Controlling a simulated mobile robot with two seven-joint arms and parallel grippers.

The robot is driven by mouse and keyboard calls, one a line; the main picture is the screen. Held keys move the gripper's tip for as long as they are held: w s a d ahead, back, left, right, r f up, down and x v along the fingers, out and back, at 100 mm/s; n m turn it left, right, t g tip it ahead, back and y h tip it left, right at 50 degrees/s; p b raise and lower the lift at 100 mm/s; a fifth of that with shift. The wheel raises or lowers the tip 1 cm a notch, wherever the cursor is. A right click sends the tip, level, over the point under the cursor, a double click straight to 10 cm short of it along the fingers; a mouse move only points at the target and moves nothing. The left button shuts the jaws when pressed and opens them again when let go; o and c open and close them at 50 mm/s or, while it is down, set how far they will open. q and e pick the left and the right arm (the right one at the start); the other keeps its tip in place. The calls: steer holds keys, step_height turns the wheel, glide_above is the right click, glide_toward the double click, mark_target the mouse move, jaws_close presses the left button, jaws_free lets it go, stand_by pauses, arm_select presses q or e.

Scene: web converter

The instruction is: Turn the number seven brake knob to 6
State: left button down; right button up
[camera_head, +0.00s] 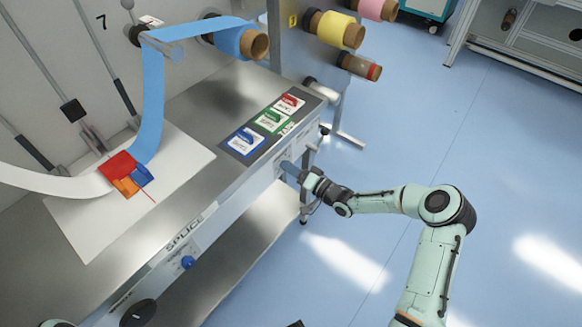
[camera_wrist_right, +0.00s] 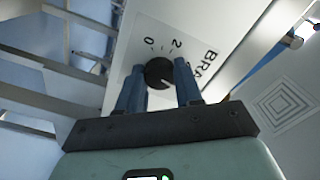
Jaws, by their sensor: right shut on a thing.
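The black brake knob (camera_wrist_right: 158,72) sits on a pale panel in the right wrist view. Its dial shows 0 and 2 with tick marks, beside partly cut-off lettering "BRA". A small pale mark shows near the knob's lower right edge; the setting cannot be read clearly. My right gripper (camera_wrist_right: 160,78) has its blue fingers on either side of the knob and is shut on it. In the head view my right gripper (camera_head: 290,169) reaches the side panel of the steel table, and it hides the knob there. My left gripper is not in view.
The steel table (camera_head: 225,105) holds red, green and blue label cards (camera_head: 246,141). A blue web (camera_head: 152,100) runs down from a roll. A blue knob (camera_head: 188,262) is lower on the front. The floor (camera_head: 400,120) at right is clear.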

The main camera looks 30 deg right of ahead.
steer(key=shift+m, duration=1.4)
steer(key=shift+m+p, duration=0.3)
steer(key=o, duration=1)
steer(key=shift+o, duration=0.2)
steer(key=v, duration=1.3)
steer(key=shift+s, duration=0.25)
steer(key=shift+d, duration=0.1)
